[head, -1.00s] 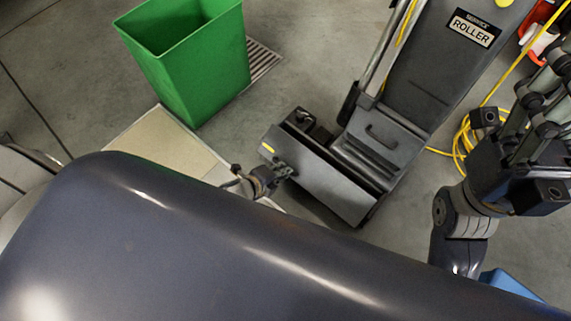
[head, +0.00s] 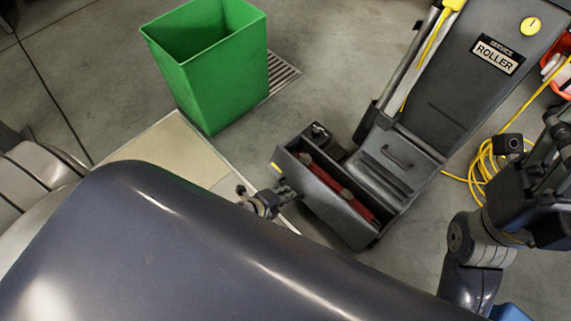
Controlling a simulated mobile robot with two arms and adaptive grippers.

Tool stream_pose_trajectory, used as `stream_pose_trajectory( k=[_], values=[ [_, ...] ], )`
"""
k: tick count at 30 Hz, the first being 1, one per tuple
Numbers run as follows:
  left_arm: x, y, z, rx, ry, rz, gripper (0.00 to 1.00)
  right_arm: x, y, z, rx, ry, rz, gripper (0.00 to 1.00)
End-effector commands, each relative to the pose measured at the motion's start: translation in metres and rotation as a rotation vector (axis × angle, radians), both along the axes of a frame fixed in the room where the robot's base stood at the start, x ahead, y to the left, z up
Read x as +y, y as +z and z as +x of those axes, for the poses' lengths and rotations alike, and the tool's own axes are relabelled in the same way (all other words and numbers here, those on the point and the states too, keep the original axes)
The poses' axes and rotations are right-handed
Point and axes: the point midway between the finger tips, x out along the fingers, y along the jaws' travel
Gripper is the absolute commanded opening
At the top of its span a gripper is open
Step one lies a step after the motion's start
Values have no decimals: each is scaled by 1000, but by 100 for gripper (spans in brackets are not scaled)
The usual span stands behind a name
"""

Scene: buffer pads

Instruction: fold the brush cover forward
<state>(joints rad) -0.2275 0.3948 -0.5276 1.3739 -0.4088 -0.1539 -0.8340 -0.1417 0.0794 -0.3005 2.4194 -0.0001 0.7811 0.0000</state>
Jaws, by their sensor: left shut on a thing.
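The grey floor machine labelled ROLLER (head: 470,75) stands right of centre. Its brush cover (head: 325,205) is a long grey panel with a yellow mark at its left end. The cover is tilted forward, toward me, and a red brush (head: 345,190) shows in the gap behind it. My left gripper (head: 283,190) is shut on the cover near its left end; my body hides most of that arm. My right gripper (head: 525,188) is at the right edge, apart from the machine, partly cut off, and its fingers are unclear.
A green bin (head: 215,75) stands at the upper left by a floor grate (head: 284,73). A beige mat (head: 165,150) lies below it. A yellow cable (head: 480,165) coils on the floor right of the machine. A red container (head: 558,75) is at the right edge.

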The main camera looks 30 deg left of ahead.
Motion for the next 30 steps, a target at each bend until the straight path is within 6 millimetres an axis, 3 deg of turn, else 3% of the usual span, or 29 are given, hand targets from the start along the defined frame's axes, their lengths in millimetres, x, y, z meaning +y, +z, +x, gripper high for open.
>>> stream_pose_trajectory(
  k=[2,3,5,20,30],
  values=[
    [0,1,3,-6,0,2,0,0,-1,0,0,0,0,53],
    [0,1,4,-6,0,2,15,0,-1,0,-1,0,0,53],
    [0,1,4,-7,0,1,29,0,0,0,-1,0,0,53],
    [3,6,-5,-4,-1,1,30,0,0,-1,-1,-1,-1,53],
    [16,40,-44,-1,-2,0,30,0,0,0,0,0,-1,53]
  ],
)
